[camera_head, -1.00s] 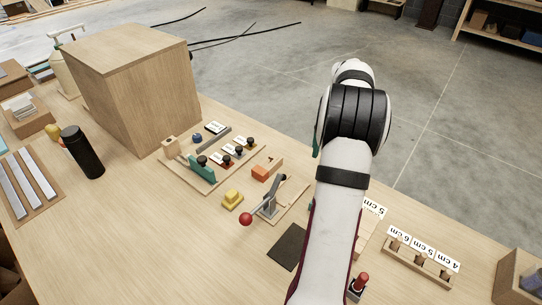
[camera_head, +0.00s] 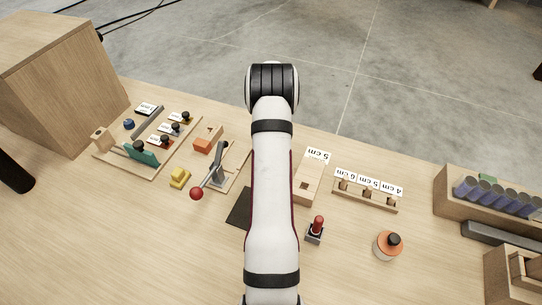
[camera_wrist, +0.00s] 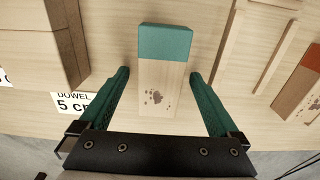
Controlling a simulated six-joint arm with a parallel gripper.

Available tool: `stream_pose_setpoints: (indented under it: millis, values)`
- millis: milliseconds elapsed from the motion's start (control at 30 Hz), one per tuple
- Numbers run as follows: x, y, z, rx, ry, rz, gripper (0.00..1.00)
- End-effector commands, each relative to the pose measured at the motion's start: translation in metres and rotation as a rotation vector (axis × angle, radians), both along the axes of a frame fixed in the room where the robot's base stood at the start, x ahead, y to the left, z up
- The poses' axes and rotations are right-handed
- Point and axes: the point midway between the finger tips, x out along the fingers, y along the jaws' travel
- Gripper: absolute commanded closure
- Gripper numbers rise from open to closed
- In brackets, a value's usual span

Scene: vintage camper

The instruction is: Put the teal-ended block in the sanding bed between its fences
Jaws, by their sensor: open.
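The teal-ended block (camera_wrist: 165,75) lies flat on the pale wood surface in the wrist view, teal end away from my gripper, with dark marks on its bare wood. My gripper (camera_wrist: 159,76) is open, with its green fingers on either side of the block. The right finger is very close to it; contact cannot be told. In the head view my arm hides both block and fingers. A wooden board with raised strips (camera_wrist: 228,48) is right of the block in the wrist view. I cannot tell for sure whether it is the sanding bed.
A wooden block beside a "5 cm" label (camera_wrist: 75,103) is close left of my gripper. An orange piece (camera_wrist: 302,82) is at right. In the head view, a red-knobbed lever (camera_head: 197,193), a dark mat (camera_head: 239,208) and a red-handled tool (camera_head: 317,228) flank my arm.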

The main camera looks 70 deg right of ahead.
Motion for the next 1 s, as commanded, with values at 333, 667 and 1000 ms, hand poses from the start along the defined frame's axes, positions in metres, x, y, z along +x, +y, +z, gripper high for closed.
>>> stream_pose_setpoints:
  millis: [333,667,1000]
  values:
    - [0.0,0.0,0.0,0.0,0.0,0.0,0.58]
    - [0.0,0.0,0.001,0.0,0.0,0.0,1.0]
    - [0.0,-0.001,0.025,-0.002,-0.001,0.001,1.0]
